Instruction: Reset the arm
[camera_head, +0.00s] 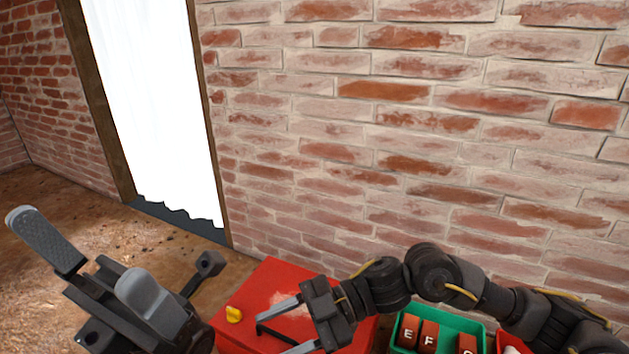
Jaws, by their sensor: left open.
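My left gripper (76,248) is at the lower left, large and close to the camera. Its two grey fingers stand wide apart with nothing between them. My right arm comes in from the right edge, and its gripper (271,335) is over the red box (268,275) at the bottom middle. The right fingers are apart and point left. A thin dark bar shows between them; I cannot tell whether it belongs to the box.
A yellow piece (234,314) is at the red box's left side. A green tray (462,322) holds brown lettered blocks (429,334) below my right arm. A brick wall (400,130) stands behind. A white-curtained opening (155,100) is at the left, with brown floor (60,200) before it.

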